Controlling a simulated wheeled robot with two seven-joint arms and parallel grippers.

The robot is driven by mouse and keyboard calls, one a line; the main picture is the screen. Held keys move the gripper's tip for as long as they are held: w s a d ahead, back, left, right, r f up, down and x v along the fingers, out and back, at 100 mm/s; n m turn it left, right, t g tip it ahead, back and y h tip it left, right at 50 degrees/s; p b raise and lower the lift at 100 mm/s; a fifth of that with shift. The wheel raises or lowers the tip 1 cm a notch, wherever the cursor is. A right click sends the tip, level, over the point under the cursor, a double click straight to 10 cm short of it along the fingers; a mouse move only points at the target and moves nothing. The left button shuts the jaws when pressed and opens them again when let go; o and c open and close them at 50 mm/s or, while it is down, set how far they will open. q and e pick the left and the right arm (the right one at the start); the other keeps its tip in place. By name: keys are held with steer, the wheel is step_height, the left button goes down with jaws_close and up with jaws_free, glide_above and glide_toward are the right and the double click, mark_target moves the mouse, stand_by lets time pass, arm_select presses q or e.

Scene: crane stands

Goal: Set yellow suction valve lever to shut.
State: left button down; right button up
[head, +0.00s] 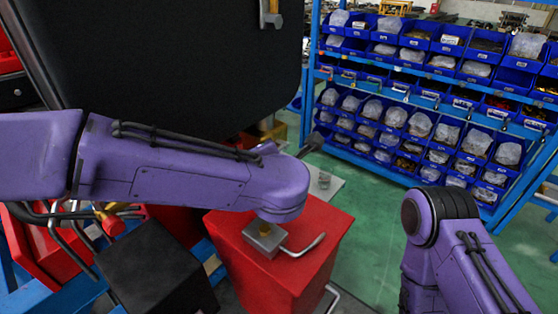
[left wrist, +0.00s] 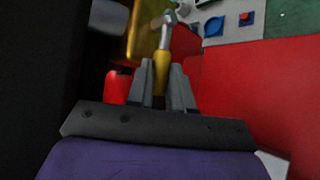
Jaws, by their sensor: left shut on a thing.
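In the left wrist view my left gripper (left wrist: 161,75) is shut on a yellow lever handle (left wrist: 160,72). A silver rod (left wrist: 166,38) runs from the handle to a rounded end at the top. In the head view my purple left arm reaches in from the left; its fingers and the yellow handle are hard to make out behind the wrist. Below the wrist, a grey block (head: 265,239) with a bent silver rod (head: 303,246) sits on a red box (head: 290,272). My right arm shows at the right, but its gripper does not.
A big black panel (head: 160,60) stands at upper left. A black box (head: 155,270) stands at lower left. A blue rack (head: 430,87) with blue bins fills the upper right. Green floor (head: 370,225) is open between the red box and the rack.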

stand_by(0.3)
arm_select(q)
steer(key=c, duration=1)
jaws_free()
steer(key=shift+a, duration=0.1)
steer(key=b+v, duration=0.3)
steer(key=v, duration=0.7)
steer(key=shift+s+r+b, duration=0.15)
steer(key=shift+r+b, duration=0.1)
steer(key=shift+b, duration=0.15)
